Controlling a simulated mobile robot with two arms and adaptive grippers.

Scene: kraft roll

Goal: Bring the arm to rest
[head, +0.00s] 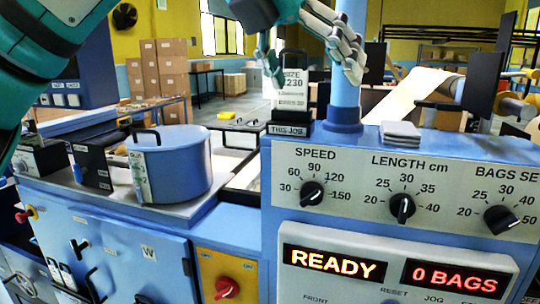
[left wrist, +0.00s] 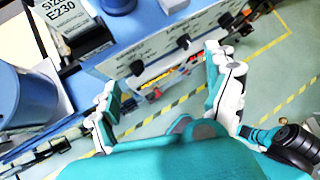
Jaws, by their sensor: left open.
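My left gripper (head: 315,78) hangs in the air at the top middle of the head view, in front of and above the machine's control panel (head: 345,165). Its fingers are spread apart with nothing between them. In the left wrist view the open fingers (left wrist: 160,75) reach over the panel edge and the floor.
The panel has SPEED, LENGTH and BAGS knobs (head: 403,207), and its displays read READY (head: 333,263) and 0 BAGS (head: 458,277). A blue pot (head: 178,165) stands on the left bench. A blue post (head: 345,70) rises behind the panel beside the gripper. Grey pads (head: 400,133) lie on the panel top.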

